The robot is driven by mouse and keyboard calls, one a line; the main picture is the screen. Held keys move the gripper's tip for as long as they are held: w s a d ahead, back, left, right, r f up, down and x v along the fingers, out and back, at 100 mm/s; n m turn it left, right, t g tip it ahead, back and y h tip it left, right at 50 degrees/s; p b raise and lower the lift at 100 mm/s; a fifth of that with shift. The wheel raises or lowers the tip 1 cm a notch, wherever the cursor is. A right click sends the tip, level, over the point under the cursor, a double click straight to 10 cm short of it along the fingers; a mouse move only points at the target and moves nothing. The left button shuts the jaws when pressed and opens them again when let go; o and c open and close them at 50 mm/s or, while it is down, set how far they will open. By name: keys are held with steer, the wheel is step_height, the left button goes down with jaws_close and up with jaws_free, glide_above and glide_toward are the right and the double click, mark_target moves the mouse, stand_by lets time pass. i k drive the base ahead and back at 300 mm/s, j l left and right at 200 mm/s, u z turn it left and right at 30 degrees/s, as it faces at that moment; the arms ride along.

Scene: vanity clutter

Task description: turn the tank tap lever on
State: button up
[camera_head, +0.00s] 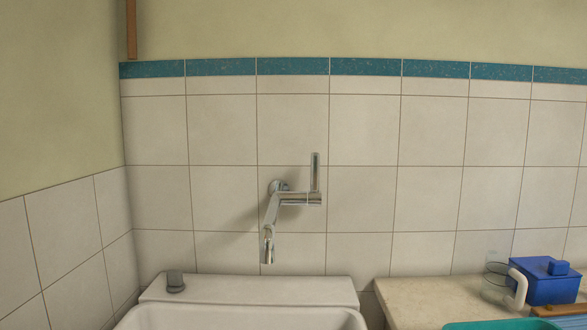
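The chrome tap (273,215) is mounted on the tiled wall, with its spout pointing down over the white basin (240,287). Its lever (315,172) stands upright at the right end of the short horizontal tap body (298,198). Nothing touches the lever. No water stream shows below the spout. My gripper is not in view.
At right, a stone counter (415,296) holds a clear glass vessel (495,284), a blue box (545,281), a white curved handle and a teal item (500,324). Space around the tap is clear.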

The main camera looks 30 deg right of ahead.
mark_target(314, 196)
steer(key=k+l+z, duration=0.1)
steer(key=l, duration=0.4)
steer(key=k+l+z, duration=0.1)
steer(key=l, duration=0.45)
steer(key=k+l+z, duration=0.1)
steer(key=l, duration=0.45)
steer(key=k+l, duration=0.1)
steer(key=l, duration=0.4)
steer(key=i+l+z, duration=0.1)
steer(key=i+l, duration=0.2)
steer(key=i, duration=0.05)
